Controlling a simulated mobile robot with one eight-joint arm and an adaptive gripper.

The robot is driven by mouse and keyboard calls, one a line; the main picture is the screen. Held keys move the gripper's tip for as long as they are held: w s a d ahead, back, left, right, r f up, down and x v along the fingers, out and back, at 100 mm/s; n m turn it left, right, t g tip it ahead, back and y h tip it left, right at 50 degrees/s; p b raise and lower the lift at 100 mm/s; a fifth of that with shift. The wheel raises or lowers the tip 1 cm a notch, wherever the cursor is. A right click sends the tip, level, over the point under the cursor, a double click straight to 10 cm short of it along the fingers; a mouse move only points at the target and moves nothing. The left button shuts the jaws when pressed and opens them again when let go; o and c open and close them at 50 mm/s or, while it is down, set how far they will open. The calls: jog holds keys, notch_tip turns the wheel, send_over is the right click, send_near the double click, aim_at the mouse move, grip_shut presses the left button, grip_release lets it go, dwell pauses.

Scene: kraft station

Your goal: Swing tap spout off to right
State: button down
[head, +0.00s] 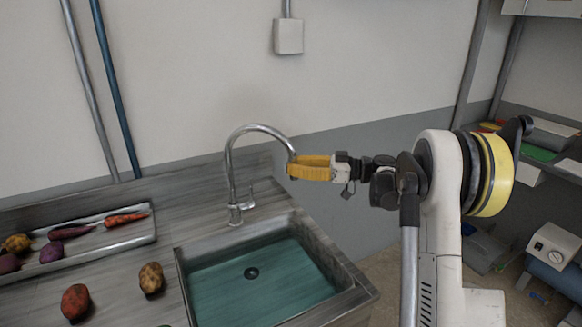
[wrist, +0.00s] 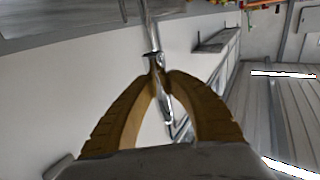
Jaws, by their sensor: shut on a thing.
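The tap (head: 233,180) is a tall chrome gooseneck standing upright behind the sink. Its spout (head: 268,128) arches to the right, its end hanging above the back edge of the sink. My yellow gripper (head: 291,166) reaches in from the right and is shut on the spout near its downturned end. In the wrist view, the two yellow fingers (wrist: 160,69) close around the chrome spout (wrist: 154,58). The tip of the spout is partly hidden by the fingers in the head view.
The sink basin (head: 312,240) holds teal water with a dark drain (head: 251,273). A tray (head: 135,232) of root vegetables lies at left. Potatoes (head: 151,278) (head: 75,301) lie on the counter. A wall stands close behind the tap. Shelving (head: 545,125) is at far right.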

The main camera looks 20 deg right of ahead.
jog(key=shift+d, duration=0.2)
jog(key=c, duration=1.8)
grip_release()
jog(key=o, duration=0.5)
jog(key=shift+s+d, duration=0.15)
jog(key=shift+d, duration=0.15)
jog(key=shift+a, duration=0.2)
jog(key=v, duration=1.2)
